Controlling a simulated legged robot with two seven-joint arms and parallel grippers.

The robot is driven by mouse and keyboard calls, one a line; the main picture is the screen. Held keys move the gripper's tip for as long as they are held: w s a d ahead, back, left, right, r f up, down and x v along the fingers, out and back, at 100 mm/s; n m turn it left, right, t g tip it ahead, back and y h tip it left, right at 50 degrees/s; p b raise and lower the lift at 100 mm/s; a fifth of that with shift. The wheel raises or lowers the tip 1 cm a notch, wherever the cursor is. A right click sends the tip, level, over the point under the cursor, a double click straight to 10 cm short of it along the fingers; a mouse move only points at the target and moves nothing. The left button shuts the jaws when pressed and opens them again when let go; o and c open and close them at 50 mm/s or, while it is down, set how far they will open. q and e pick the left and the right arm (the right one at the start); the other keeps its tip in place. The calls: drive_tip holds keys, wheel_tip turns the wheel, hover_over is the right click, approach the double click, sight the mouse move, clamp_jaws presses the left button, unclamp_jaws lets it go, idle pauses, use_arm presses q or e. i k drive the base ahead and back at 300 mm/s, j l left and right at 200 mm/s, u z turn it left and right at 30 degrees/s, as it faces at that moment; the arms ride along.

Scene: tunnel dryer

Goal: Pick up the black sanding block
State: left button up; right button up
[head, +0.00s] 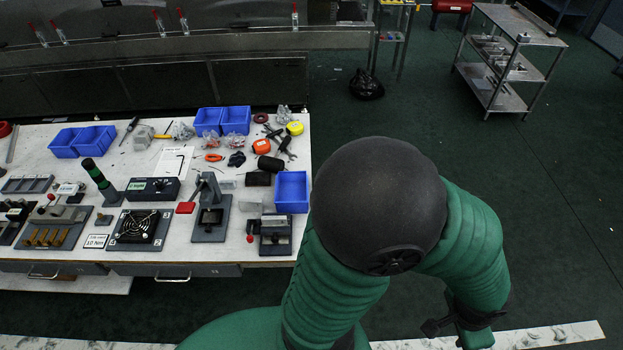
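A small black block (258,179), which may be the sanding block, lies on the white workbench left of an empty blue bin. A black rounded piece (271,164) lies just behind it, and I cannot tell for sure which of the two is the sanding block. My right gripper is not in view.
The workbench (130,262) is crowded with tools and fixtures. My bent green arm stands right of the bench.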

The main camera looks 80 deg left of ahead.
sight(256, 178)
drive_tip(key=i+u, duration=0.45)
drive_tip(key=u, duration=0.3)
drive_tip(key=i+l+u, duration=0.15)
drive_tip(key=u, duration=0.2)
drive_tip(key=i+u, duration=0.15)
drive_tip(key=u, duration=0.35)
drive_tip(key=i+u, duration=0.1)
drive_tip(key=u, duration=0.35)
drive_tip(key=i+l+u, duration=0.1)
drive_tip(key=u, duration=0.4)
drive_tip(key=i+l+u, duration=0.1)
drive_tip(key=u, duration=0.35)
drive_tip(key=i+l+u, duration=0.1)
drive_tip(key=u, duration=0.4)
drive_tip(key=l+u, duration=0.25)
drive_tip(key=u, duration=0.2)
drive_tip(key=i+l+u, duration=0.1)
drive_tip(key=u, duration=0.35)
drive_tip(key=i+l+u, duration=0.25)
drive_tip(key=u, duration=0.15)
drive_tip(key=i+l+u, duration=0.2)
drive_tip(key=u, duration=0.25)
drive_tip(key=i+l+u, duration=0.1)
drive_tip(key=l+u, duration=0.2)
drive_tip(key=u, duration=0.15)
